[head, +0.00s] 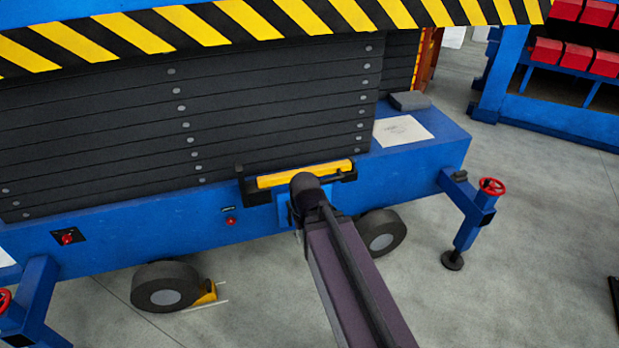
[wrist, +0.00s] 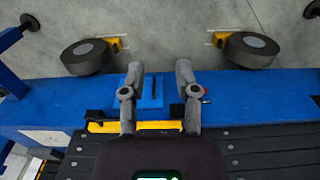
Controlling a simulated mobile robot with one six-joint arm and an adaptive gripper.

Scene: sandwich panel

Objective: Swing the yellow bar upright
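The yellow bar (head: 320,172) lies level along the top edge of the blue chassis, in a black bracket (head: 247,187). It also lies level in the wrist view (wrist: 156,126). My gripper (wrist: 159,72) is open, with its two fingers apart and nothing between the tips. In the wrist view the fingers cross in front of the bar, and the tips show over the blue chassis beside it. I cannot tell whether they touch the bar. In the head view my arm's end hides the fingers and covers a little of the bar's lower edge.
The blue chassis (head: 130,236) carries a black bellows stack (head: 250,110) under a yellow-black striped edge (head: 170,25). Wheels (head: 165,287) stand below. An outrigger with a red handwheel (head: 491,187) is at right. A blue rack (head: 560,120) stands behind. The floor at right is open.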

